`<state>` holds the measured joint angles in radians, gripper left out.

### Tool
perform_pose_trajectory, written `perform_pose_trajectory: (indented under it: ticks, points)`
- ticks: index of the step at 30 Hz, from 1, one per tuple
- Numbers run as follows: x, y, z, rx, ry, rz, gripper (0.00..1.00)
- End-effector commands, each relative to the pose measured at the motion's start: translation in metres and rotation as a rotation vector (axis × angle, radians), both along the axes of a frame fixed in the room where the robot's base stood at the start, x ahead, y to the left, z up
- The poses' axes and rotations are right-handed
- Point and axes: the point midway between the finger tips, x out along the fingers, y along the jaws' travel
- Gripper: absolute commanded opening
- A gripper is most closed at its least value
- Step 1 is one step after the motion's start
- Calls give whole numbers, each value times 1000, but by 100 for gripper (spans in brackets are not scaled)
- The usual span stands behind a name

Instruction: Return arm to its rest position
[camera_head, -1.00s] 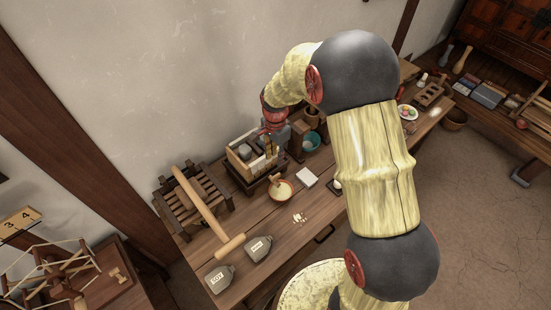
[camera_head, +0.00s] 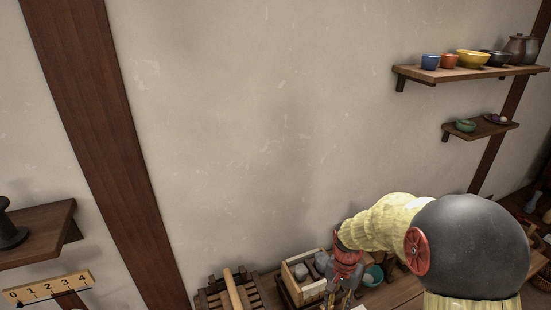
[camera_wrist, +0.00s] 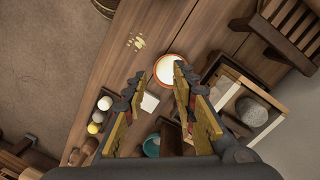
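My arm reaches in from the lower right of the head view, and my gripper (camera_head: 345,285) hangs beside an open wooden box (camera_head: 305,285) on the bench. In the wrist view my gripper (camera_wrist: 158,78) has its two yellow-and-dark fingers spread apart, with nothing between them. It points down over the bench. A white-filled bowl (camera_wrist: 167,69) and a white block (camera_wrist: 150,103) lie below the fingers. The wooden box (camera_wrist: 262,122), holding a grey round stone (camera_wrist: 251,111), is just right of the right finger.
A slatted wooden rack (camera_head: 215,296) stands left of the box. A teal bowl (camera_head: 373,274) is right of my gripper. Wall shelves (camera_head: 440,74) carry bowls and jars at upper right. A numbered board (camera_head: 48,287) is at lower left. The wall's middle is bare.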

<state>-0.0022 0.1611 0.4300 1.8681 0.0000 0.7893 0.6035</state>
Motion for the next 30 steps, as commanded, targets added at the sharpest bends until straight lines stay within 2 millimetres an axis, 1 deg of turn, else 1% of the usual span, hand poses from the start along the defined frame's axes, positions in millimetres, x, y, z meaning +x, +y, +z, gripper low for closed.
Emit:
perform_pose_trajectory:
  ticks: [1,5,8,12,15,20,24,27,30]
  points:
    - [-9,0,15,6,-9,55,27]
    - [-35,0,47,18,-35,200,27]
    - [-56,0,75,23,-70,307,27]
    - [-89,-1,113,19,-133,443,27]
    - [-112,-1,136,8,-184,515,27]
    - [-146,-1,166,-20,-278,593,27]
    - [-171,-1,188,-52,-376,607,27]
    - [-183,-1,203,-75,-449,605,27]
    - [-190,-1,218,-95,-513,602,27]
